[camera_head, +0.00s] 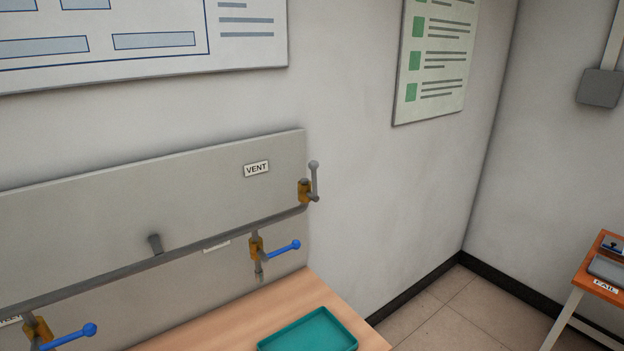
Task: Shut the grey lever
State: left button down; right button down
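The grey lever (314,178) shows in the head view, right of the middle of the grey panel, at the panel's right end. It stands upright, with a round knob at its top, on a brass valve body (304,191) at the end of the pipe (180,252). A label reading VENT (256,169) is on the panel to its left. Neither of my grippers is in view.
Blue levers (283,249) (75,336) sit on brass valves below the pipe. A teal tray (308,333) lies on the wooden bench (290,291). An orange table (600,268) with a FAIL label stands at far right. Open floor lies between.

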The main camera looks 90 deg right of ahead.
aim_at(313, 165)
jog(key=z, duration=2.95)
jog(key=k, duration=1.35)
jog(key=z, duration=0.55)
jog(key=i, duration=0.75)
jog(key=z, duration=0.45)
jog(key=i, duration=1.1)
jog(key=u, duration=0.8)
jog(key=i, duration=0.35)
jog(key=u, duration=0.35)
